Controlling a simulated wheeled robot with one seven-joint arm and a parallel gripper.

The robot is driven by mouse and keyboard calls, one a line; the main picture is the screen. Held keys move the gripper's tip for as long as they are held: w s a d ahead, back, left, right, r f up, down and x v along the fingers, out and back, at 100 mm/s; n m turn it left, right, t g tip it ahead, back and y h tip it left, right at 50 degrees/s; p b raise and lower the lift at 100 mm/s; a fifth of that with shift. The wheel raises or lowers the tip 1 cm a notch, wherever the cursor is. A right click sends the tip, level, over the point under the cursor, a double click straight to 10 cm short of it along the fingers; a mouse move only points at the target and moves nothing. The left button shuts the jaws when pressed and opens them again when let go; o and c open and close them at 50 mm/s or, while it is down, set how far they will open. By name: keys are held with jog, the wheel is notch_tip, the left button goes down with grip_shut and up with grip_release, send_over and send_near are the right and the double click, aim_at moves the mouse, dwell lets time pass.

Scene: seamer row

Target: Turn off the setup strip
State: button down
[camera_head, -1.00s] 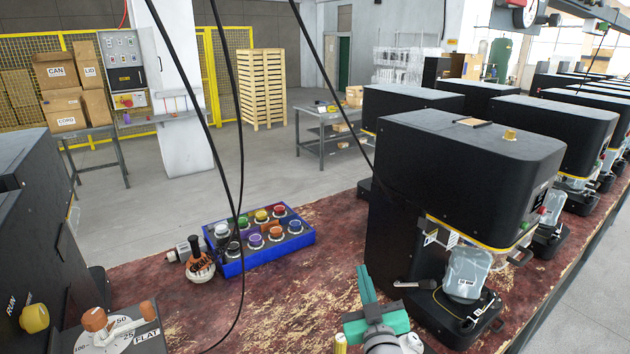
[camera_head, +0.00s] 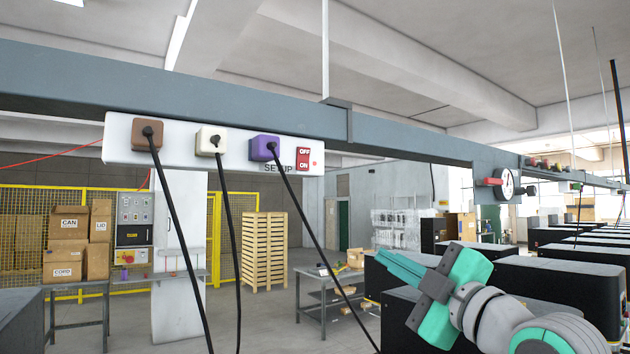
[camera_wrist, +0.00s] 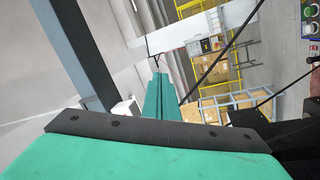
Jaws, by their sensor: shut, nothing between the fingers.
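The setup strip (camera_head: 235,155) is a long white power strip under the overhead beam, labelled SETUP. A brown plug (camera_head: 147,133), a cream plug (camera_head: 211,140) and a purple plug (camera_head: 264,148) sit in it, each with a black cord hanging down. At its right end is a red switch (camera_head: 303,158) marked OFF above and ON below, with a small red light (camera_head: 314,164) beside it. I cannot tell which way the switch is pressed. My teal gripper (camera_head: 382,259) is shut and empty, below and right of the strip, apart from it. Its fingers (camera_wrist: 160,98) also show in the wrist view.
The grey beam (camera_head: 410,140) crosses overhead and carries a dial box with a red handle (camera_head: 493,182) farther right. The hanging cords cross the space below the strip. Black machines (camera_head: 580,255) stand in rows at right. A work table (camera_head: 325,285) and pallets (camera_head: 263,250) stand behind.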

aim_at(302, 152)
jog(key=s+a+r+n+g+y, duration=0.1)
jog(key=s+a+r+n, duration=0.1)
jog(key=s+r, duration=0.5)
jog(key=s+a+r+n+g, duration=0.1)
jog(key=s+a+r+n, duration=0.2)
jog(key=r, duration=0.6)
jog(key=s+n, duration=0.2)
jog(key=s, duration=0.1)
jog(key=shift+s+a+r+g+y, duration=0.2)
jog(key=shift+s+g+y, duration=0.1)
jog(key=shift+s+y, duration=0.1)
jog(key=shift+w, duration=0.15)
jog(key=x, duration=1.3)
jog(key=shift+w+a+r, duration=0.1)
jog(key=shift+w+a, duration=0.1)
jog(key=shift+w, duration=0.15)
jog(key=shift+a, duration=0.1)
